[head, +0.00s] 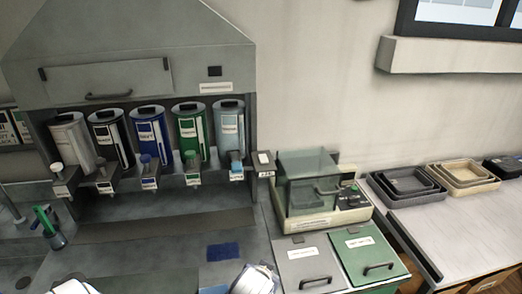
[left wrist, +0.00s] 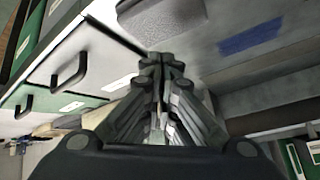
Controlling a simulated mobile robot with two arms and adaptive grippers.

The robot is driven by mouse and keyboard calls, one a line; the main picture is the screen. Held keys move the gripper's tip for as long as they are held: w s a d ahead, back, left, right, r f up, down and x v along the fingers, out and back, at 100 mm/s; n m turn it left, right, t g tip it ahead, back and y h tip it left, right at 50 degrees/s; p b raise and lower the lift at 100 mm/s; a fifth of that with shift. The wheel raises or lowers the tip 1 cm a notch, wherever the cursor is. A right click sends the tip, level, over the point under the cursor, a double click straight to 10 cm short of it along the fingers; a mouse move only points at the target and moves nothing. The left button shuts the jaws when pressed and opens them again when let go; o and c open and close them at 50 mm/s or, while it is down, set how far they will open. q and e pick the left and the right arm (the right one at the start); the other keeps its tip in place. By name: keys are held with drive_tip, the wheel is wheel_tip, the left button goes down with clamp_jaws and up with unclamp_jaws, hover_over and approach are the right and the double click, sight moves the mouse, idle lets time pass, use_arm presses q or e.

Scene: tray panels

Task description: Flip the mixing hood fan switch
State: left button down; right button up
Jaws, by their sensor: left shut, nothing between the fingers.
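The grey mixing hood (head: 130,40) stands at the left in the head view, with a handled front panel. A small black square (head: 214,71) sits on the hood's right front above a white label; it may be the fan switch, but its lever is too small to make out. My left gripper (left wrist: 161,62) is shut and empty in the left wrist view, over the grey worktop near the handled lids. The hood's black square is not in that view. My right gripper does not show in either view.
Several coloured canisters (head: 150,135) with dispensers stand under the hood. A clear-covered machine (head: 307,180) and grey (head: 310,268) and green (head: 368,250) lids are to the right. A blue patch (head: 223,251) lies on the worktop. Trays (head: 462,176) sit on the right table.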

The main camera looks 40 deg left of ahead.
use_arm(q)
drive_tip(key=w+a+r+n+t+y, duration=0.1)
drive_tip(key=w+a+r+n+y, duration=0.2)
drive_tip(key=w+a+r, duration=0.3)
drive_tip(key=w+a+r+n+t+y, duration=0.2)
drive_tip(key=w+a+r+n+y, duration=0.2)
drive_tip(key=w+r, duration=0.8)
wheel_tip(320, 180, up, 9)
drive_tip(key=shift+w+a+f+n+y, duration=0.25)
drive_tip(key=shift+a+n, duration=0.25)
drive_tip(key=shift+a, duration=0.5)
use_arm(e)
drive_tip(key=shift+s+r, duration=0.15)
